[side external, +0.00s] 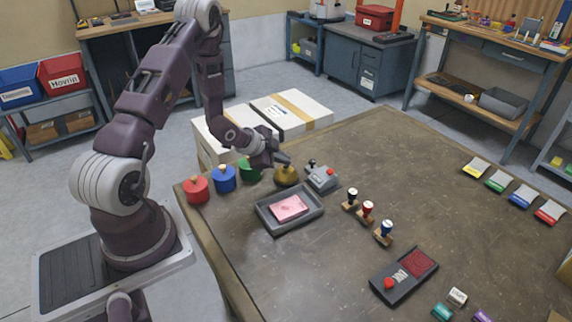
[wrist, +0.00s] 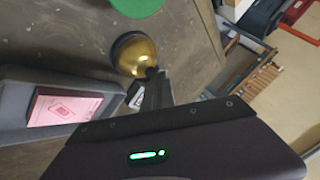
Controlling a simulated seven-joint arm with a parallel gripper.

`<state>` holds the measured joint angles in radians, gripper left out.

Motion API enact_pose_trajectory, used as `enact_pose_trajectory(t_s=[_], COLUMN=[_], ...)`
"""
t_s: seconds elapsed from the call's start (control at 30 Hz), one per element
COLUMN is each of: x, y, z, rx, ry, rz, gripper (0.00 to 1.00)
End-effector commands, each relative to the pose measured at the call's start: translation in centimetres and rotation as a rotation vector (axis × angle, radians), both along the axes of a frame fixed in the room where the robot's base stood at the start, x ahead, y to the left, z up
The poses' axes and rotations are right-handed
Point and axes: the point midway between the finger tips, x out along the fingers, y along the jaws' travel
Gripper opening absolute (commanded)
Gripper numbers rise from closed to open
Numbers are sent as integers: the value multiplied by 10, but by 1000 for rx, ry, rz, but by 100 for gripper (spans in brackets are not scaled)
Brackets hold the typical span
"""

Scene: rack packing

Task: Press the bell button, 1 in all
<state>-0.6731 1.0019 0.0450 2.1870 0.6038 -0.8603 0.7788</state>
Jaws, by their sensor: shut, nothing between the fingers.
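A brass dome bell (side external: 287,176) stands on the table near its back left edge, beside a green round pot. It also shows in the wrist view (wrist: 132,54), with its dark button near the fingertips. My gripper (side external: 284,163) is shut and empty, with its fingertips just above the bell's top. In the wrist view the fingers (wrist: 153,80) overlap the bell's button, so I cannot tell whether they touch it.
Red (side external: 196,191), blue (side external: 223,179) and green (side external: 249,171) pots stand left of the bell. A grey tray (side external: 268,223) with a pink block (side external: 288,208) lies in front. A grey device (side external: 322,178) stands close at right, with stamps (side external: 367,212) beyond.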

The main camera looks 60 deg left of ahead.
Motion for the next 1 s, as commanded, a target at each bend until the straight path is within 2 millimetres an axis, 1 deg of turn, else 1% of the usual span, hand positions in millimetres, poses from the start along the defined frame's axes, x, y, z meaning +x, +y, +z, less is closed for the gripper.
enact_pose_trajectory(t_s=[0.17, 0.4, 0.7, 1.0], x=[0, 0, 0, 0], y=[0, 0, 0, 0], z=[4, 17, 19, 48], rx=[1, 1, 0, 1], ry=[-1, -1, 0, -1], rz=[1, 1, 0, 0], gripper=[0, 0, 0, 0])
